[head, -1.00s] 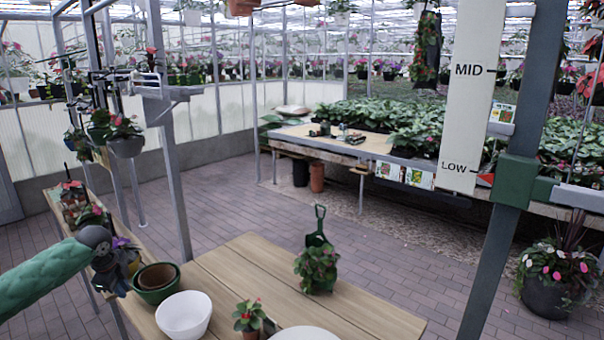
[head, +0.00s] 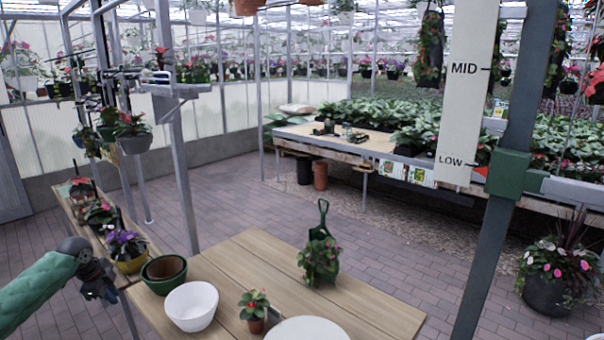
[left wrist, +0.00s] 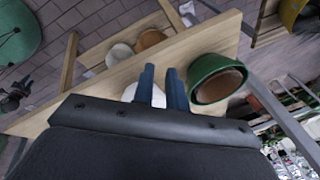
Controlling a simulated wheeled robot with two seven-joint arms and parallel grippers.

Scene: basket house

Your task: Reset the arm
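My left arm, in a green sleeve, comes in from the left in the head view. Its dark left gripper (head: 106,290) hangs in the air at the table's left end, left of the green pot (head: 163,274), and holds nothing that I can see. In the left wrist view its two blue-grey fingers (left wrist: 160,78) are parallel with a narrow gap between them. The green pot, with a brown pot inside, shows just right of the fingers there (left wrist: 214,82). A small dark shape at that view's left edge may be my right gripper, too small to read; the head view does not show it.
The wooden table (head: 225,262) holds a white bowl (head: 191,306), a small potted plant (head: 254,309), a white plate (head: 306,330) and a leafy plant (head: 320,258) with a green trowel. A grey post (head: 176,170) rises behind. The table's right part is clear.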

